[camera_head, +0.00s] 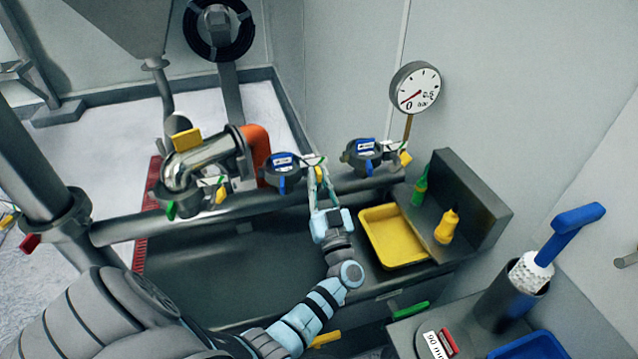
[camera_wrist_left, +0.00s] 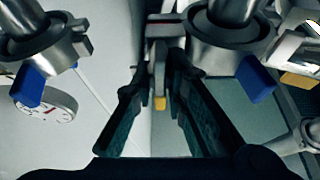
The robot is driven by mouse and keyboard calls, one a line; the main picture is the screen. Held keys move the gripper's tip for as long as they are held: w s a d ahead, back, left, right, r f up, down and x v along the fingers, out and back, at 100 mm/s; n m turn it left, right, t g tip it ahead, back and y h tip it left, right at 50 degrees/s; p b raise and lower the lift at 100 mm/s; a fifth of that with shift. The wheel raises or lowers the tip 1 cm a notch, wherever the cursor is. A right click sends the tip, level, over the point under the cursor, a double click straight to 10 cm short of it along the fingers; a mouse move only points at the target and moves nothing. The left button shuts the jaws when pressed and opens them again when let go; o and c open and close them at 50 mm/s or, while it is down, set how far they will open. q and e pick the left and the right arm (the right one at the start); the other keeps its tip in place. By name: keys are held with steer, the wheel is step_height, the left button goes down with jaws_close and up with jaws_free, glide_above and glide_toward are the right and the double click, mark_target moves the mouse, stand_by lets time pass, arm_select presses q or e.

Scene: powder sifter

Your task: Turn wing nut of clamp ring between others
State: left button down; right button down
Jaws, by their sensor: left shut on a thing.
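The middle clamp ring (camera_head: 283,165) sits on the horizontal pipe between a left clamp ring (camera_head: 172,198) and a right clamp ring (camera_head: 362,157). It has a blue tab. In the left wrist view the middle clamp ring (camera_wrist_left: 230,45) is on the right side. Its wing nut (camera_wrist_left: 159,45), with a small yellow end, lies between the fingers of my left gripper (camera_head: 317,166). The left gripper (camera_wrist_left: 160,82) is shut on this wing nut, reaching it from the front. The fingers partly hide the nut in the head view. My right gripper is not in view.
A yellow tray (camera_head: 397,235), a yellow bottle (camera_head: 447,226) and a green bottle (camera_head: 420,188) stand right of my arm. A pressure gauge (camera_head: 414,88) is behind the right clamp. An orange bend (camera_head: 257,150) and steel elbow (camera_head: 205,160) stand to the left.

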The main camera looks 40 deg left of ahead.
mark_target(318, 171)
arm_select(q)
steer(key=n+g+b, duration=0.1)
steer(key=n, duration=0.2)
steer(key=n+g+y+b, duration=0.1)
steer(key=n+g, duration=0.1)
steer(key=n, duration=0.2)
steer(key=shift+f+y, duration=0.15)
steer(key=shift+y, duration=0.15)
steer(key=n+g+b, duration=0.1)
steer(key=n+g, duration=0.2)
steer(key=n, duration=0.2)
steer(key=shift+n, duration=0.3)
steer(key=c, duration=1.7)
jaws_free()
step_height(318, 171, up, 10)
steer(key=shift+d+r, duration=0.1)
steer(key=shift+r, duration=0.1)
steer(key=shift+a+f, duration=0.1)
steer(key=shift+a, duration=0.1)
